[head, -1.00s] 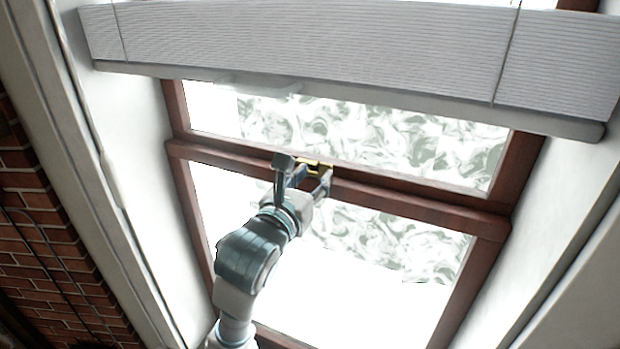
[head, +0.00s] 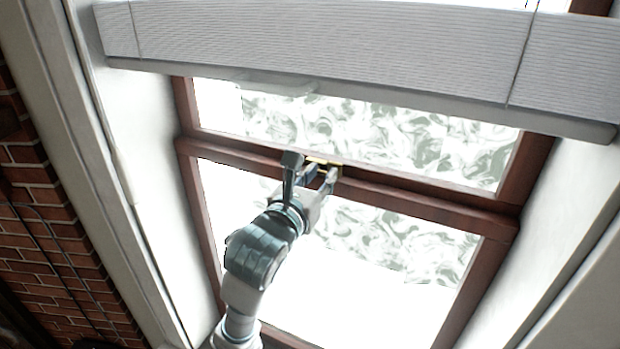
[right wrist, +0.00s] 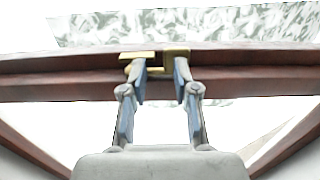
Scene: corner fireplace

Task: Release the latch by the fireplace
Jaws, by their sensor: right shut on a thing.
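The brass-yellow latch (head: 323,162) sits on the dark red-brown middle rail of the window. In the right wrist view the latch (right wrist: 137,55) shows as yellow pieces at and between the fingertips. My right gripper (head: 312,167) reaches up to the rail from below, with one finger on each side of part of the latch. In the right wrist view the gripper (right wrist: 161,70) is shut on the latch. The fingers hide part of it, so I cannot tell exactly how its lever is turned. My left gripper is not in view.
A pale pleated blind (head: 330,45) hangs across the top of the window. White side walls (head: 135,140) flank the window recess. A brick wall (head: 35,220) stands at the far left. The space in front of the lower pane is clear apart from my arm.

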